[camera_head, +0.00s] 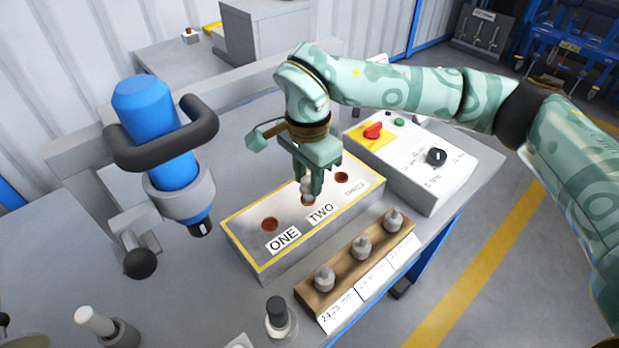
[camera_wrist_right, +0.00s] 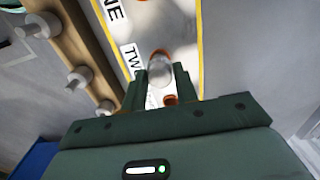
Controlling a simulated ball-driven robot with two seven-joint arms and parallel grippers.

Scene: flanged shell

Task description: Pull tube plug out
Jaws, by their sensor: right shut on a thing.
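The white-topped block (camera_head: 248,240) with a yellow border has holes with orange-brown rims, labelled ONE, TWO and a third label too small to read. My right gripper (camera_head: 309,186) points down over the middle hole, at label TWO. It is shut on a small grey tube plug (camera_head: 306,187), which also shows between the fingers in the right wrist view (camera_wrist_right: 160,68). Some of the hole's orange rim (camera_head: 308,202) shows at the plug's lower end. I cannot tell whether the plug's tip is inside the hole. My left gripper is not in view.
A wooden rack (camera_head: 344,271) with three grey knobbed plugs stands in front of the block. A control box (camera_head: 430,175) with a red switch is behind right. A blue cylinder (camera_head: 150,110) on a black-handled fixture stands left. A dark-capped plug (camera_head: 279,312) stands near the front.

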